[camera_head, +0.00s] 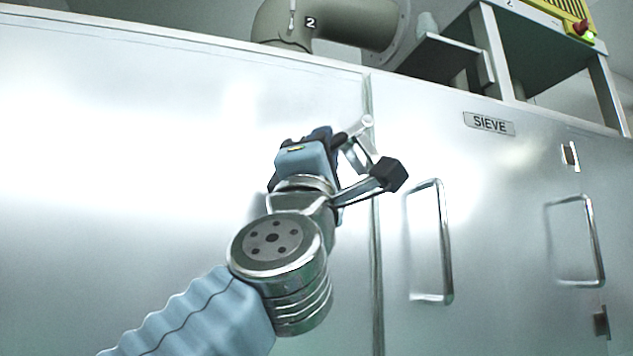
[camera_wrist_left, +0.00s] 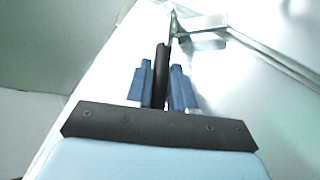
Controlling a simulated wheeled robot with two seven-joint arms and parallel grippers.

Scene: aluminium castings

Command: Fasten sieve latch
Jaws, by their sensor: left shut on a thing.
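The sieve latch (camera_head: 367,121) is a small silver fitting at the upper part of the door seam, left of the SIEVE label. My left gripper (camera_head: 329,136) is at the latch, with its blue fingers largely hidden by its own body in the head view. In the left wrist view, the fingers (camera_wrist_left: 161,88) are shut on a dark, bar-like latch handle (camera_wrist_left: 161,66) between them. The latch's silver metal (camera_wrist_left: 199,37) shows beyond the fingertips against the panel. I cannot tell whether the latch is engaged. My right gripper is not in view.
The sieve door (camera_head: 480,220) is a flat metal panel with two protruding bar handles, one near (camera_head: 446,245) and one farther right (camera_head: 594,240). A large grey pipe (camera_head: 340,24) and a metal frame (camera_head: 490,50) stand on top. The panel on the left is bare.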

